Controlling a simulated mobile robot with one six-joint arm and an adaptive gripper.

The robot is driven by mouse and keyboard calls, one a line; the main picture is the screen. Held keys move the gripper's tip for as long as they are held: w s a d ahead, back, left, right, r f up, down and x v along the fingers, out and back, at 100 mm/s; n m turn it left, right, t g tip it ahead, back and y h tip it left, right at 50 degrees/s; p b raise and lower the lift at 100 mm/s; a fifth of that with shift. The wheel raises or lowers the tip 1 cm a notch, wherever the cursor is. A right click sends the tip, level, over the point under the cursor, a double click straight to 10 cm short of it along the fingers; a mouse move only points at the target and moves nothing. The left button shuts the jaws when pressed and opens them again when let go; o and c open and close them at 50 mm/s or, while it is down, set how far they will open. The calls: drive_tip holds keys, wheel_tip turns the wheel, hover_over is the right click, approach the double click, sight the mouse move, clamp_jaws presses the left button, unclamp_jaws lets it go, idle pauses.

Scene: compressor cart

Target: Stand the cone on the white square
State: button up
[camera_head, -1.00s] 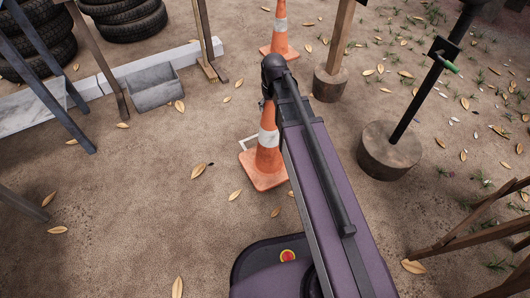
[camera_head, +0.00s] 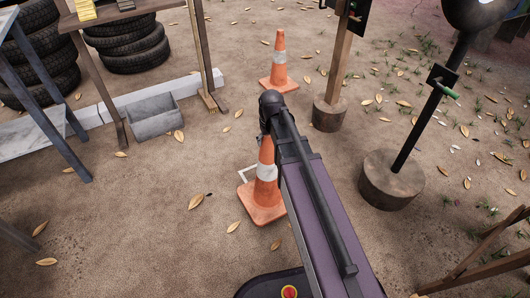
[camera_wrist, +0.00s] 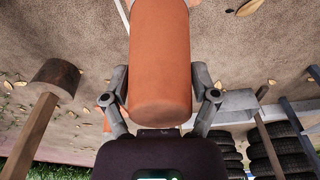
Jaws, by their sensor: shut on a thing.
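An orange cone with a white band (camera_head: 265,172) is upright in the head view, its square base low near the ground. In the wrist view the cone's orange upper part (camera_wrist: 160,60) is between the two fingers of my gripper (camera_wrist: 160,82), which is shut on it. White lines of a square (camera_head: 247,172) show on the ground just behind and left of the cone's base. The cone and my arm hide the rest of the square. I cannot tell whether the base touches the ground or how much of it is over the square.
A second orange cone (camera_head: 279,66) stands farther back. A post on a wooden block (camera_head: 329,115) and a dark pole on a log base (camera_head: 391,180) stand to the right. A grey trough (camera_head: 155,119), tables and stacked tyres (camera_head: 130,42) are at left. Open dirt lies front left.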

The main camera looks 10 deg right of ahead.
drive_tip(key=w+d+f+b, duration=0.1)
drive_tip(key=w+d, duration=0.1)
drive_tip(key=w, duration=1.3)
drive_tip(key=shift+w+f, duration=0.25)
drive_tip(key=shift+w, duration=0.05)
drive_tip(key=shift+f+b, duration=1.75)
drive_tip(key=shift+b, duration=0.25)
drive_tip(key=o, duration=1.2)
drive_tip(key=shift+r, duration=0.1)
drive_tip(key=r+p, duration=0.4)
drive_tip(key=s+r+p, duration=0.1)
drive_tip(key=r+p, duration=0.6)
drive_tip(key=p, duration=0.1)
drive_tip(key=shift+s+r, duration=0.25)
drive_tip(key=shift+r, duration=0.15)
